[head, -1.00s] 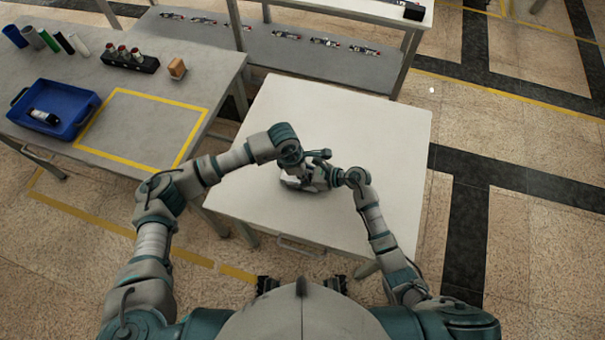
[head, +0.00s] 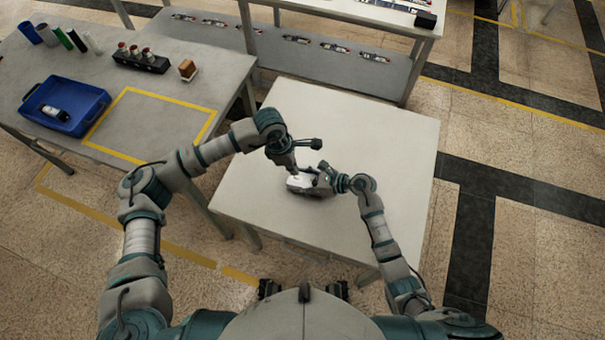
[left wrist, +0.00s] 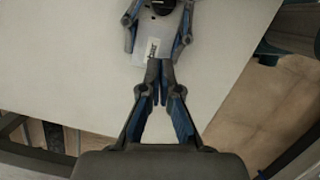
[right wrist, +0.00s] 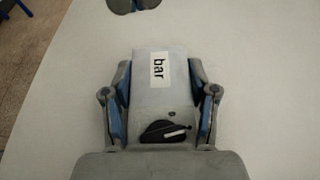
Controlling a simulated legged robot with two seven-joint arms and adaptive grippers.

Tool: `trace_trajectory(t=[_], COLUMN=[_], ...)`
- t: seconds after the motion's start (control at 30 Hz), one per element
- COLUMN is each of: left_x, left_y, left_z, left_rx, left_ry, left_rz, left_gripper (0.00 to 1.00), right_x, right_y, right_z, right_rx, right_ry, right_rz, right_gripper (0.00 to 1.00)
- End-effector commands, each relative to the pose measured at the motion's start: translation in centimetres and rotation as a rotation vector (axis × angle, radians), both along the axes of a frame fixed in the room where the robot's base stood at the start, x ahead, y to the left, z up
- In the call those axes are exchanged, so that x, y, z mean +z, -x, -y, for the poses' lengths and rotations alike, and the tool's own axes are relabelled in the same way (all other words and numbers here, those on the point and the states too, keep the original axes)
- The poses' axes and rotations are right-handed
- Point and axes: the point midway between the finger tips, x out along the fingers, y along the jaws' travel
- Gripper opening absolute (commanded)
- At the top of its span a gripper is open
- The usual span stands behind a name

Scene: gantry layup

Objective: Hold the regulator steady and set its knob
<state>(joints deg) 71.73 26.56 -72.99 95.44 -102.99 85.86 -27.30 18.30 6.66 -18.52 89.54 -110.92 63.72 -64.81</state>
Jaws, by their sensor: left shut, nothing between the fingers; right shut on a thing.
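The regulator is a light grey box (right wrist: 158,95) with a "bar" label and a black knob (right wrist: 163,131) that bears a white pointer. It rests on the white table, and in the head view (head: 299,182) it is partly hidden. My right gripper (right wrist: 160,90) is shut on the regulator, a finger on each side. The left wrist view also shows the regulator (left wrist: 157,45), with the knob at the top edge. My left gripper (left wrist: 160,65) is shut and empty. Its tips appear near the label end of the regulator, and I cannot tell whether they touch.
The white table (head: 350,130) is otherwise clear. A grey bench (head: 170,90) at the left carries a blue tray (head: 95,99) with a bottle in it, several cylinders, a black rack (head: 140,60) and a brown block (head: 187,69). A shelf (head: 330,65) with several small parts stands behind.

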Motion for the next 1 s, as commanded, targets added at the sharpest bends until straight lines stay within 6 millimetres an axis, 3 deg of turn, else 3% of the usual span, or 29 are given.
trace_trajectory(t=[0.1,0.3,0.7,0.87,1.0], left_x=[2.2,3.7,1.4,1.1,-0.1], left_y=[-0.1,0.0,1.0,0.8,0.9], left_z=[-0.6,-1.1,-2.7,-3.0,-1.7], left_rx=[0.002,0.001,-0.007,0.002,0.001], left_ry=[-0.001,0.014,0.469,0.540,0.544], left_rz=[0.001,-0.007,-0.035,-0.012,-0.012], left_gripper=[0.00,0.00,0.00,0.00,0.00], right_x=[0.0,0.0,0.0,0.0,0.0], right_y=[-0.1,-0.1,-0.1,-0.1,-0.1], right_z=[0.1,0.1,0.1,0.1,0.2], right_rx=[-0.002,-0.003,-0.003,-0.003,-0.003], right_ry=[0.000,0.001,0.002,0.001,0.000], right_rz=[0.001,0.001,0.001,0.001,0.001], right_gripper=[0.09,0.09,0.09,0.09,0.09])
